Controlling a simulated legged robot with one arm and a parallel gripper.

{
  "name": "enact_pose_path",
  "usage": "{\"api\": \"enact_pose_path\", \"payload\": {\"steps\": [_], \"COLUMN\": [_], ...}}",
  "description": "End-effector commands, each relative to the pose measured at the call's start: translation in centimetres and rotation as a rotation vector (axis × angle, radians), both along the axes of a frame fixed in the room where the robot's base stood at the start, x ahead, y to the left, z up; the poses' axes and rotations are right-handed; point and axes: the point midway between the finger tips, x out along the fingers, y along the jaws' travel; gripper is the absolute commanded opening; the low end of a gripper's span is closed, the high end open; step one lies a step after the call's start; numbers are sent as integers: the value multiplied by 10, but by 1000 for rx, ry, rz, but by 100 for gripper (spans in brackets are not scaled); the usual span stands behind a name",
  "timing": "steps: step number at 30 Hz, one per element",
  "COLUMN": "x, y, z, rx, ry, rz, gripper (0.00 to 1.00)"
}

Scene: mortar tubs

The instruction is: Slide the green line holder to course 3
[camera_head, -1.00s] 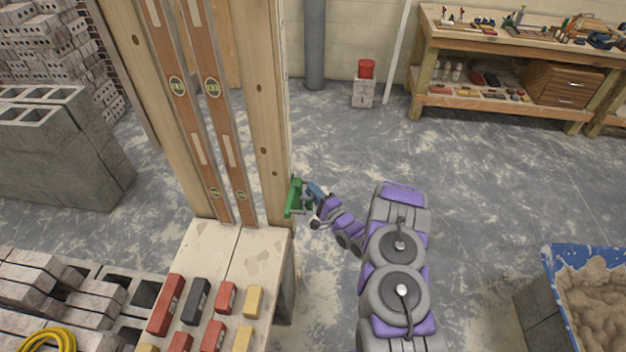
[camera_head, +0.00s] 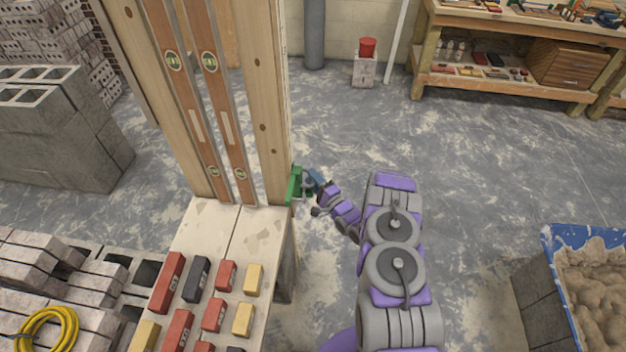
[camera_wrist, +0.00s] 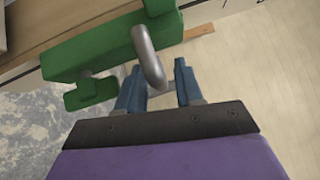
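The green line holder (camera_head: 294,186) sits on the right edge of the wooden post (camera_head: 262,100), low down, just above the pale plank. In the wrist view the holder is a green block (camera_wrist: 100,50) with a grey bent handle (camera_wrist: 148,58). My gripper (camera_head: 312,181) is at the holder's right side. In the wrist view my gripper (camera_wrist: 160,85) has its two blue fingers apart. The handle's bent end shows between them, nearer the left finger, with a gap at the right. Whether the fingers touch the handle is unclear. No course numbers are readable.
Two spirit levels (camera_head: 213,88) lean against the post. Several coloured blocks (camera_head: 227,275) lie on the plank at front left. A blue mortar tub (camera_head: 590,241) stands at right. A workbench (camera_head: 430,50) is at the back. Open floor lies between them.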

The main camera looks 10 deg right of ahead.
Motion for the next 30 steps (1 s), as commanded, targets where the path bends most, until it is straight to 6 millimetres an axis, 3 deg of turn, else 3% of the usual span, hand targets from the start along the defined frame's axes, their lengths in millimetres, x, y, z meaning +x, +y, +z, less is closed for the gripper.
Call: {"api": "enact_pose_path", "payload": {"steps": [8, 13, 30], "x": [-1, -13, -114], "y": [0, -8, -59], "z": [0, -1, -16], "rx": [0, -1, 3], "ry": [0, 2, 4], "rz": [0, -3, -4], "gripper": [39, 39, 39]}}
